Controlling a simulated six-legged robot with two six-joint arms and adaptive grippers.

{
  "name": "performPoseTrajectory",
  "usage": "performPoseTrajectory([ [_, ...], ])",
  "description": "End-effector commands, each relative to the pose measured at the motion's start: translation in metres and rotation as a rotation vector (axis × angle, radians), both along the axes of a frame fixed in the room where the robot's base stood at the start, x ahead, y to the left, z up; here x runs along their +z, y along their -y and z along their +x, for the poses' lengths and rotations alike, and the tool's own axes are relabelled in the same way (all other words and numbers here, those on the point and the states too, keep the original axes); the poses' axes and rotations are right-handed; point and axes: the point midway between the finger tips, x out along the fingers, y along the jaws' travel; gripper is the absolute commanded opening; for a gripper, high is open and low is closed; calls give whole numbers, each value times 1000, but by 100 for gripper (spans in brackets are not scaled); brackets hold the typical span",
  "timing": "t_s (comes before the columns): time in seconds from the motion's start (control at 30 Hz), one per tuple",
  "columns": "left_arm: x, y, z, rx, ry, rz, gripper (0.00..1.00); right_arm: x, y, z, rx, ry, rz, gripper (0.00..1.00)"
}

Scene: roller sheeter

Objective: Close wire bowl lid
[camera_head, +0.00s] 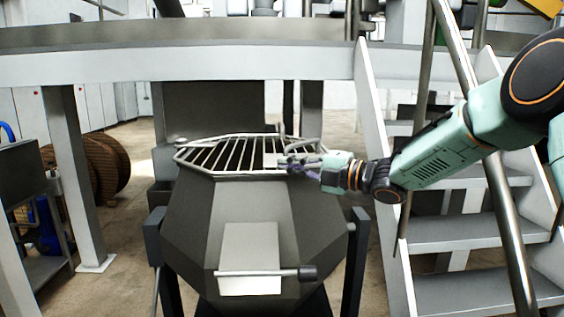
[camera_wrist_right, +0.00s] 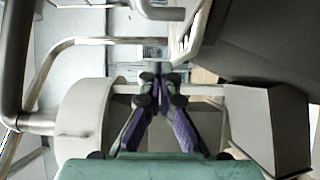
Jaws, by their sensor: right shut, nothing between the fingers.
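The wire bowl lid (camera_head: 225,155) is a light metal grid with a polygonal frame. In the head view it lies about level across the top of the dark faceted bowl (camera_head: 255,220); I cannot tell whether it is fully seated. My right gripper (camera_head: 284,161) is at the lid's right part, close to its rim. In the right wrist view my right gripper (camera_wrist_right: 160,72) has its purple fingers together with nothing between them. Metal bars pass just beyond the fingertips; contact is unclear. My left gripper is in neither view.
A metal staircase with a handrail (camera_head: 497,190) stands right of the bowl, close under my right arm. A raised platform beam (camera_head: 190,66) crosses behind. A plate with a bar handle (camera_head: 262,272) is on the bowl's front. A brown cable drum (camera_head: 100,165) stands at the left.

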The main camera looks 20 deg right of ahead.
Motion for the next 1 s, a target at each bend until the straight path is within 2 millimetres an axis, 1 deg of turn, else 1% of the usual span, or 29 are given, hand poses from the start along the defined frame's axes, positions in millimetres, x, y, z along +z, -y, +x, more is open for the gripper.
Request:
performPoseTrajectory([
  [0.03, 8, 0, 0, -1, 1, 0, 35, 4, 9, -3, -3, -1, 4, 0],
  [0.3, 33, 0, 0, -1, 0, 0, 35, 5, 47, -25, -2, -2, 4, 0],
  [0.43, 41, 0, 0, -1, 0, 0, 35, 4, 58, -32, -1, -2, 1, 0],
  [0.6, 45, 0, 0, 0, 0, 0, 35, 2, 65, -37, 0, -1, -1, 0],
  [0.77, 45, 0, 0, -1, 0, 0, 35, 1, 66, -39, 1, -2, -1, 0],
  [0.87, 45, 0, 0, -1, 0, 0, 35, -8, 60, -40, -2, -33, 20, 0],
  [0.97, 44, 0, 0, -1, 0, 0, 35, -38, 42, -41, -25, -165, 109, 0],
  [1.0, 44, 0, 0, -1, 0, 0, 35, -57, 32, -43, -44, -247, 161, 0],
])
